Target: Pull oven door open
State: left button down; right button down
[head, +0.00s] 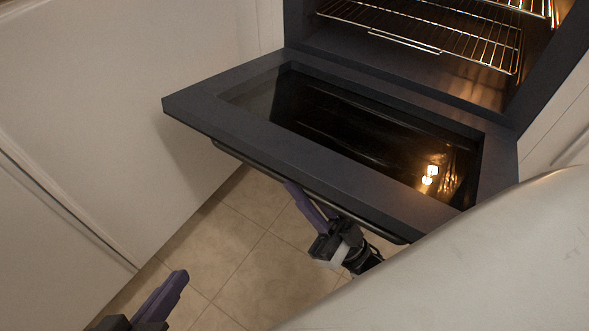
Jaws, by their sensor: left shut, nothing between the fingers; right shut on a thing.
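The oven door (290,155) is hinged down and lies about level, with its dark frame and glass panel facing up. Its dark bar handle (260,163) runs along the front edge, on the underside. My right gripper (308,200) is at the middle of the handle, below the door edge, with purple fingers shut on the handle. The fingertips are partly hidden by the door. My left gripper (178,282) is at the lower left, shut and empty, apart from the door and over the floor.
The lit oven cavity (400,60) with wire racks (440,35) is open behind the door. White cabinet panels (110,110) stand at the left. Tiled floor (250,265) lies clear below the door. A pale rounded surface fills the lower right.

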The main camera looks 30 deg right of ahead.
jog(key=shift+w+f, duration=0.1)
jog(key=shift+f, duration=0.35)
jog(key=c, duration=1.7)
grip_release()
jog(key=shift+c, duration=0.2)
jog(key=v, duration=1)
jog(key=shift+f, duration=0.2)
jog(key=shift+d, duration=0.1)
